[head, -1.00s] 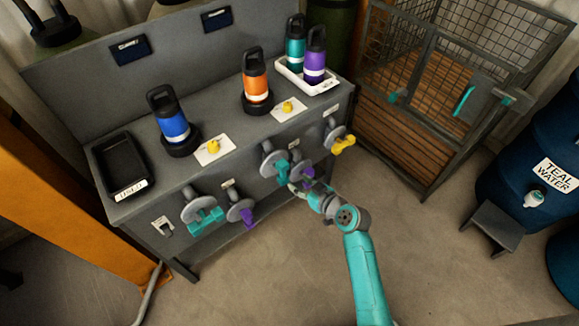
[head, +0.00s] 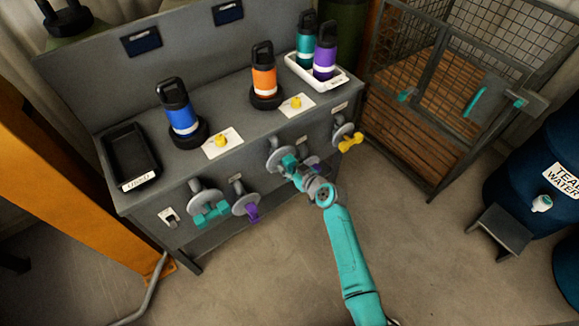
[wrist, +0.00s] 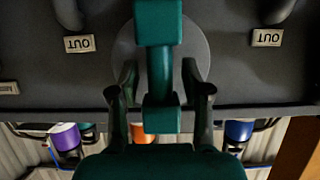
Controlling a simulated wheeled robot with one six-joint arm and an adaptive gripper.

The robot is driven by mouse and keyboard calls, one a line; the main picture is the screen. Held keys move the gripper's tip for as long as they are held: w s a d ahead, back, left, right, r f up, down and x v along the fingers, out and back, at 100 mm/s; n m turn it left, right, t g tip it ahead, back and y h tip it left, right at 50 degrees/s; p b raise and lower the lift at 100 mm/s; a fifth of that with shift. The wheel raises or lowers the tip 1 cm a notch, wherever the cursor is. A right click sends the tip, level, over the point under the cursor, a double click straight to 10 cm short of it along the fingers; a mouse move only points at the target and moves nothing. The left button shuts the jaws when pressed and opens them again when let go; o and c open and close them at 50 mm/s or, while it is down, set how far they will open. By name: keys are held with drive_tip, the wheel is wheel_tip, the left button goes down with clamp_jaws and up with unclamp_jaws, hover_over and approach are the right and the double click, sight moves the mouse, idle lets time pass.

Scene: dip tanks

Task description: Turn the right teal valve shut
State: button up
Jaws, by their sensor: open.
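The right teal valve (head: 288,162) sits on the front of the grey bench, with a round grey disc behind its teal handle. My gripper (head: 293,173) is at this valve and partly covers it in the head view. In the wrist view the teal handle (wrist: 160,60) runs up the middle, with a block at each end. My open gripper (wrist: 160,78) has one finger on each side of the handle's narrow bar. Gaps show between the bar and the fingers, so they look apart from it.
A purple valve (head: 312,162) is close on the right, partly hidden by my arm. A yellow valve (head: 350,143) is further right. Left along the bench front are another purple valve (head: 250,207) and the left teal valve (head: 211,212). Bottles stand on top. The floor in front is clear.

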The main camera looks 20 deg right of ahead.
clamp_jaws()
idle(0.3)
drive_tip(key=m, duration=0.1)
drive_tip(key=m+y, duration=0.1)
drive_tip(key=shift+d+m+y, duration=0.25)
drive_tip(key=shift+m+y, duration=0.05)
drive_tip(key=m+y, duration=0.2)
drive_tip(key=m, duration=0.1)
drive_tip(key=shift+w+d+f+g, duration=0.1)
drive_tip(key=shift+w+f+g, duration=0.05)
drive_tip(key=shift+g, duration=0.15)
drive_tip(key=m+y, duration=0.1)
drive_tip(key=m, duration=0.1)
drive_tip(key=m+y, duration=0.1)
drive_tip(key=m, duration=0.1)
drive_tip(key=shift+d+f+y, duration=0.15)
drive_tip(key=shift+f+y, duration=0.05)
drive_tip(key=shift+y, duration=0.1)
drive_tip(key=shift+f+m+t+y, duration=0.15)
drive_tip(key=shift+m+t+y, duration=0.55)
drive_tip(key=shift+m, duration=1.1)
